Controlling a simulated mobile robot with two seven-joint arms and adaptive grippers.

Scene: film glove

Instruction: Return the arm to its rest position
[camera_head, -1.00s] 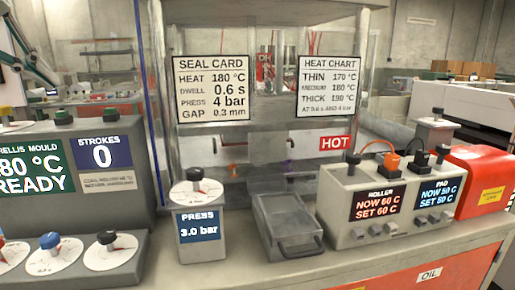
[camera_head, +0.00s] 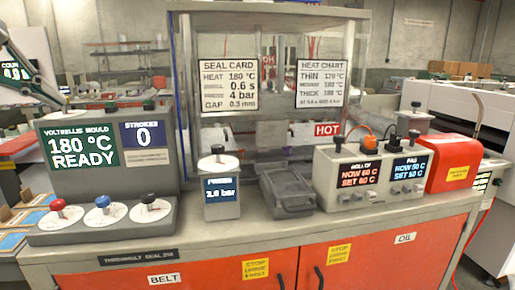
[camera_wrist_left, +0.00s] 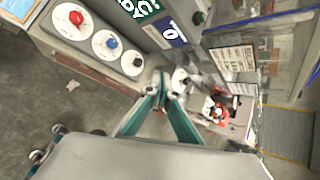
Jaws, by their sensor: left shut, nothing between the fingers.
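My left gripper shows in the left wrist view (camera_wrist_left: 162,90), its two teal fingers meeting at the tips, shut and empty. In the head view only a slim part of my left arm shows at the upper left edge, beside the grey mould control box (camera_head: 105,150). That box reads 180 °C READY and strokes 0. In the wrist view the fingers point toward the bench, with the dial panel (camera_wrist_left: 100,40) to their left. It cannot be told from the picture whether they touch anything. My right gripper is not in view.
The bench holds a press dial unit (camera_head: 221,188), a grey tray (camera_head: 288,193), a roller and pad heater box (camera_head: 365,180) and a red box (camera_head: 455,165). A clear-walled press frame with a HOT sign (camera_head: 327,129) stands behind. Grey floor (camera_wrist_left: 50,95) shows left of the bench in the wrist view.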

